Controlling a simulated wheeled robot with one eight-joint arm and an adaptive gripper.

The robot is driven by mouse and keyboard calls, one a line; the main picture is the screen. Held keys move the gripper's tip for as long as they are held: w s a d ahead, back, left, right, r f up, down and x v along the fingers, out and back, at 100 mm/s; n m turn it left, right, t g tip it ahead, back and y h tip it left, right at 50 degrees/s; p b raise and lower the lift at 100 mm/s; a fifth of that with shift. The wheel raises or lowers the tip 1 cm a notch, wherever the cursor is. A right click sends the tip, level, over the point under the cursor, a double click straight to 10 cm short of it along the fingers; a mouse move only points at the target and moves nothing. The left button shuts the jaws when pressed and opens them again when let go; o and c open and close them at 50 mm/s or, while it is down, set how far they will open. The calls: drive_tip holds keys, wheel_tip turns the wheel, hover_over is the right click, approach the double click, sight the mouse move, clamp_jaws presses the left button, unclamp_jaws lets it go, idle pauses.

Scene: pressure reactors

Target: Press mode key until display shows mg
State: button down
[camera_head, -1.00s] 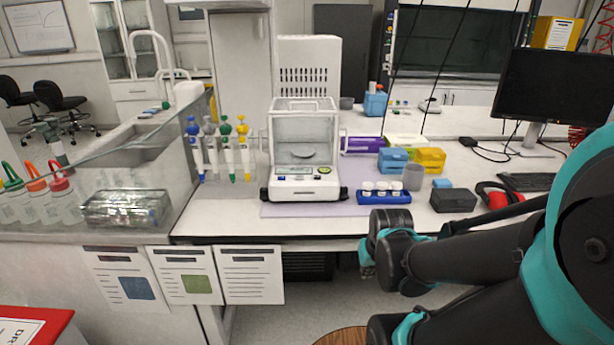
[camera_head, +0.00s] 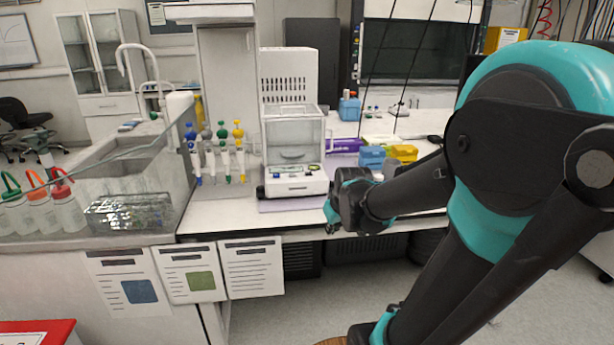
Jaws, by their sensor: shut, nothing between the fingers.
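The white balance (camera_head: 294,188) with its clear draft shield stands on the bench, left of my arm. Its front panel carries a small display and coloured keys; the display's text and the key labels are too small to read. My gripper (camera_head: 331,217) is at the end of my dark and teal arm, in front of the bench edge, to the right of and lower in the picture than the balance's front. It is small, partly hidden by the wrist, shut and empty. It appears apart from the balance and its keys.
A rack of coloured pipettes (camera_head: 218,160) stands left of the balance. Blue boxes (camera_head: 371,157) and a yellow box (camera_head: 404,153) lie to its right, partly behind my arm. A glass-fronted sink area (camera_head: 130,180) is at the left.

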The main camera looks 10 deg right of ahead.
sight(309, 174)
drive_tip(key=w+a+r+n+t, duration=0.1)
drive_tip(key=w+r+n, duration=0.1)
drive_tip(key=w+r, duration=0.4)
drive_tip(key=w+r+n+t, duration=0.1)
drive_tip(key=w+r+n, duration=0.2)
drive_tip(key=w, duration=0.9)
drive_tip(key=w+a+r+n+t+y, duration=0.1)
drive_tip(key=w+r+n, duration=0.1)
drive_tip(key=w+r, duration=0.6)
drive_tip(key=shift+w+a+r+n, duration=0.3)
drive_tip(key=shift+w+a+n, duration=0.1)
drive_tip(key=shift+w, duration=0.4)
drive_tip(key=shift+f, duration=0.15)
drive_tip(key=shift+f, duration=4.3)
drive_tip(key=shift+f, duration=0.15)
drive_tip(key=shift+f, duration=0.25)
drive_tip(key=shift+f, duration=0.4)
drive_tip(key=shift+r, duration=0.85)
